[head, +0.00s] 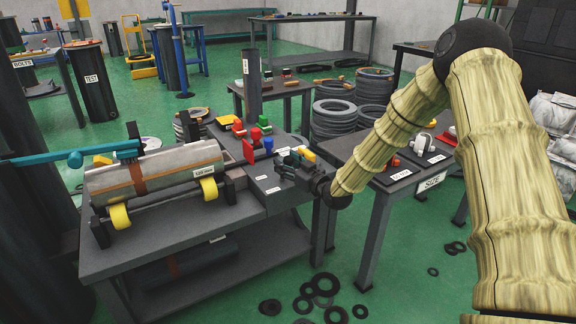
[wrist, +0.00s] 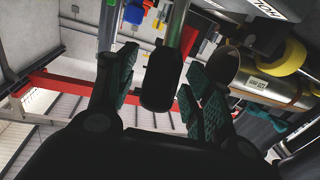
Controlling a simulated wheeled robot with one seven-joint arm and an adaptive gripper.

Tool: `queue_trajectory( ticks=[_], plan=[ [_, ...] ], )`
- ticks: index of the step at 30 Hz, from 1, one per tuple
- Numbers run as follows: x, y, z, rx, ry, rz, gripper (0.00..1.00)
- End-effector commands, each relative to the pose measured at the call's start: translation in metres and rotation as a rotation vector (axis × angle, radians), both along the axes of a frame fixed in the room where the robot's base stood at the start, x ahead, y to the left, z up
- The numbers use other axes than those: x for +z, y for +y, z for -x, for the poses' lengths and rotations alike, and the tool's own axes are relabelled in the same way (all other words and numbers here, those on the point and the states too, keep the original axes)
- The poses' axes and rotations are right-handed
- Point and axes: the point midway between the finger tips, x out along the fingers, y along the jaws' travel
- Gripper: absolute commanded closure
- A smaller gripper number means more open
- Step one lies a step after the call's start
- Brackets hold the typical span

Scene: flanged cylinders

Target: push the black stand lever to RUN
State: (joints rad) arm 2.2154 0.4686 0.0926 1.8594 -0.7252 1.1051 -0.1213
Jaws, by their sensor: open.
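A label that seems to read HOLD (wrist: 265,10) shows at the top right; no RUN label is readable. In the head view my gripper (head: 292,165) is at the right end of the stand's bench (head: 150,247), over its grey labelled box (head: 275,196). There the lever cannot be made out behind my gripper.
A large grey cylinder (head: 185,165) with a brown strap lies on yellow rollers (head: 120,216) to the left. Red, blue and green parts (head: 255,133) stand just behind my gripper. A second table (head: 400,190) is close on the right. Black rings (head: 322,285) lie on the floor.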

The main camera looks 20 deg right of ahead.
Motion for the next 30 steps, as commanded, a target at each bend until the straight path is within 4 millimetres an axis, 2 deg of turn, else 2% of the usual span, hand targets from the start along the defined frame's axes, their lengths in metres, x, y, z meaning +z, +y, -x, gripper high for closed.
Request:
queue_trajectory(
  ticks=[7,8,15,16,23,30],
  plan=[
    [0.000,0.000,0.000,0.000,0.001,0.000,0.49],
    [0.000,0.000,0.000,0.000,0.001,0.000,0.53],
    [0.000,0.000,0.000,-0.001,0.001,0.000,0.96],
    [0.000,0.000,0.000,-0.001,0.001,0.000,1.00],
    [0.001,-0.002,0.000,-0.002,0.005,0.002,1.00],
    [0.007,-0.018,0.002,-0.022,0.044,0.010,1.00]
  ],
)
